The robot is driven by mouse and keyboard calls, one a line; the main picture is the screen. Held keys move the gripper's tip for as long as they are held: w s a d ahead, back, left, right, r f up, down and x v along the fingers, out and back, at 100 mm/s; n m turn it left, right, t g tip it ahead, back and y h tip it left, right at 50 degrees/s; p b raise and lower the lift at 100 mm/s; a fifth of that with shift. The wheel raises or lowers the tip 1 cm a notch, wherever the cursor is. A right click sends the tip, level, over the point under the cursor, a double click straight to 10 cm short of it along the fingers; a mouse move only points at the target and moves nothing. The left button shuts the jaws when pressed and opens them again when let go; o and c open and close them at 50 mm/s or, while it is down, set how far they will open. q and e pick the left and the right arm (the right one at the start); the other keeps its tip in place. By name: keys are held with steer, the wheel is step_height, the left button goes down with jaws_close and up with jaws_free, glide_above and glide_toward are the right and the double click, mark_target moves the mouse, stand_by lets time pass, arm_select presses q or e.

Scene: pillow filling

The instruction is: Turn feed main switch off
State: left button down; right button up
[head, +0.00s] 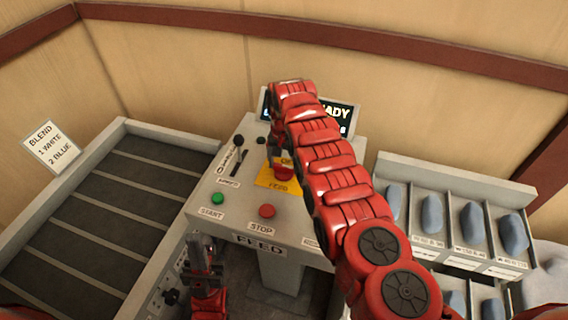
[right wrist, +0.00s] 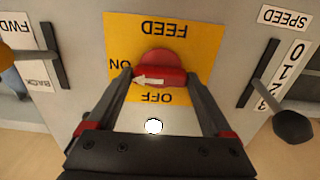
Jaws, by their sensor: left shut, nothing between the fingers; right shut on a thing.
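The feed main switch is a red rotary knob (right wrist: 160,58) on a yellow plate (right wrist: 187,29) marked FEED, ON and OFF. In the right wrist view its white arrow points left, toward the ON label. OFF is printed below the knob in that picture. My right gripper (right wrist: 160,78) is shut on the knob's bar, one finger at each end. In the head view the knob (head: 284,175) and yellow plate (head: 268,181) are partly covered by my right arm. My left gripper (head: 205,266) is shut and empty, low in front of the panel's left part.
The panel has a green START button (head: 217,199), a red STOP button (head: 267,211) and a SPEED lever (head: 238,152). A FWD/BACK lever (right wrist: 55,57) is beside the plate. A conveyor (head: 75,215) lies left; bins with blue-grey pillows (head: 473,222) stand right. My arm partly hides the screen (head: 346,112).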

steer(key=shift+w+f+n+b, duration=0.1)
steer(key=shift+f+n+b, duration=0.05)
steer(key=shift+n+b, duration=0.75)
steer(key=n+b, duration=0.5)
steer(key=b, duration=0.1)
steer(key=shift+f+b, duration=0.15)
steer(key=shift+b, duration=0.2)
steer(key=shift+r+n+b, duration=0.2)
steer(key=shift+n+b, duration=0.45)
steer(key=shift+n, duration=0.35)
steer(key=n, duration=0.2)
steer(key=shift+r+n, duration=0.1)
steer(key=shift+n, duration=0.3)
steer(key=n, duration=0.5)
steer(key=shift+n, duration=0.7)
steer(key=o, duration=1.1)
steer(key=shift+o, duration=0.2)
